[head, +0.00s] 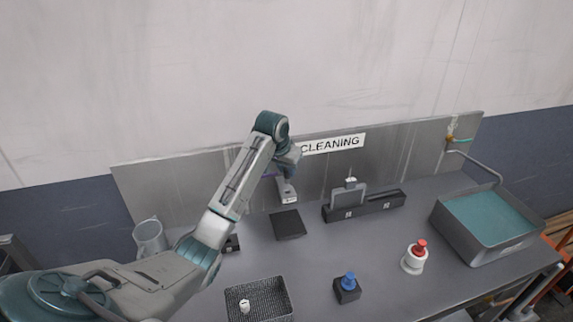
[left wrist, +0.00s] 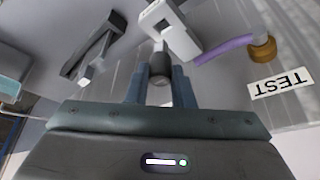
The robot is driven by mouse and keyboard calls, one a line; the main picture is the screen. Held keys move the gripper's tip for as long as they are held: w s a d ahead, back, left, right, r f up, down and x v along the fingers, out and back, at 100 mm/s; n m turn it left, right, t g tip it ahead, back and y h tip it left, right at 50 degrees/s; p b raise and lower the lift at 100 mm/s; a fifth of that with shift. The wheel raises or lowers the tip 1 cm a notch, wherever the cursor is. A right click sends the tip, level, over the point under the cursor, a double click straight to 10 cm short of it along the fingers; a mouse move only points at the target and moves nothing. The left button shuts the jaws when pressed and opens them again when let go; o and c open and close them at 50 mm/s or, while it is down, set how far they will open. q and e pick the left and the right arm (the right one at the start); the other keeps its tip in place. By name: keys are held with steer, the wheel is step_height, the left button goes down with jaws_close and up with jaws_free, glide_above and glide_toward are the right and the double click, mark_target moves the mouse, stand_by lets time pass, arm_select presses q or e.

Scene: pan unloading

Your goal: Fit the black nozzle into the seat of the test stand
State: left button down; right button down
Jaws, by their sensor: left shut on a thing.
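My left gripper (left wrist: 159,90) is shut on the black nozzle (left wrist: 160,66), a short dark cylinder between its two fingers in the left wrist view. The white head of the test stand (left wrist: 172,32) is just beyond the nozzle's far end. They overlap in this view, and I cannot tell whether the nozzle is in the seat. In the head view my left gripper (head: 288,172) is at the test stand (head: 287,192), above a dark square plate (head: 288,225). The nozzle is hidden there. My right gripper is not in view.
A purple hose (left wrist: 225,48) with a brass fitting (left wrist: 262,50) runs beside the stand. A long dark block (head: 365,207) is to its right. A wire basket (head: 260,297), a blue-topped block (head: 348,288), a red-topped white bottle (head: 414,260) and a water basin (head: 490,250) stand on the table.

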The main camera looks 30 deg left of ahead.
mark_target(285, 173)
arm_select(q)
steer(key=shift+w+a+f, duration=0.1)
steer(key=shift+w+f, duration=0.1)
steer(key=shift+f, duration=1.2)
steer(key=shift+s+f, duration=0.1)
steer(key=shift+f, duration=0.1)
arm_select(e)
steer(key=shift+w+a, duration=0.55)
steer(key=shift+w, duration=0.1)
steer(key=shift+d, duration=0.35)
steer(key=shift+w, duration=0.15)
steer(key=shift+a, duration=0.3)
